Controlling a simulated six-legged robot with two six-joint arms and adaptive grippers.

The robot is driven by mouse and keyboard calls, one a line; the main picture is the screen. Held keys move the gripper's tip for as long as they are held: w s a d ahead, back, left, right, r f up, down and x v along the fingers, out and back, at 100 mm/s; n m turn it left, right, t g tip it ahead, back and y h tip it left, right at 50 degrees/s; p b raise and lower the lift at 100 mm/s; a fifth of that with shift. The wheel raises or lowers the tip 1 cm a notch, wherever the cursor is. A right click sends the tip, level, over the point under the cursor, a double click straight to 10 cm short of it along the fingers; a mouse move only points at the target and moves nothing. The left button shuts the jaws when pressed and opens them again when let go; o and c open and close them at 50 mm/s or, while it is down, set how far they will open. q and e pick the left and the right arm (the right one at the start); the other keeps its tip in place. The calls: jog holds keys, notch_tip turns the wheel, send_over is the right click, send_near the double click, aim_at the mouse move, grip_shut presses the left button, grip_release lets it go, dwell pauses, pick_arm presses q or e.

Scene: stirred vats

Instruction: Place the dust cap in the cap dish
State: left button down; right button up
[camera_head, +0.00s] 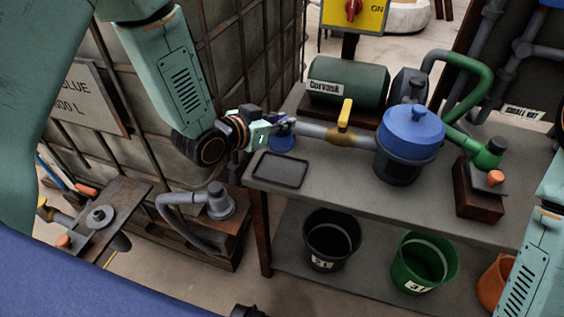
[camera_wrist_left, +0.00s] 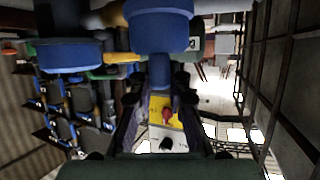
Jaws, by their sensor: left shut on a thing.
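The blue dust cap (camera_head: 281,142) hangs below my left gripper (camera_head: 285,125), beside the left end of the grey pipe. In the left wrist view the cap (camera_wrist_left: 158,28) is large, with its narrow blue stem between the two dark fingers (camera_wrist_left: 159,82). The left gripper is shut on that stem. Whether the cap touches the pipe end is unclear. The cap dish looks to be the shallow dark rectangular tray (camera_head: 280,169) at the bench's front left corner. It is empty and lies just below the cap in the picture. My right gripper is out of view.
The grey pipe (camera_head: 316,131) with a yellow-handled valve (camera_head: 345,114) leads to a blue-lidded vat (camera_head: 411,132) on the bench (camera_head: 345,180). A green motor (camera_head: 348,82) stands behind. Buckets (camera_head: 331,240) sit on the lower shelf. A caged tank wall is at the left.

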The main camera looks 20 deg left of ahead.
aim_at(272, 142)
pick_arm(q)
jog(key=f, duration=0.2)
jog(key=f+b, duration=0.1)
jog(key=f, duration=0.2)
jog(key=shift+w+a+f, duration=0.1)
jog(key=shift+a+f, duration=0.1)
jog(key=shift+f, duration=0.05)
jog(key=f, duration=0.1)
jog(key=f+b, duration=0.1)
jog(key=f, duration=0.1)
jog(key=shift+s+d+f, duration=0.15)
jog(key=shift+s+f, duration=0.05)
jog(key=shift+w+f, duration=0.15)
jog(key=shift+w, duration=0.05)
jog(key=shift+s+f, duration=0.1)
jog(key=shift+s, duration=0.05)
jog(key=c, duration=1.7)
grip_release()
jog(key=o, duration=0.4)
jog(key=shift+f, duration=0.1)
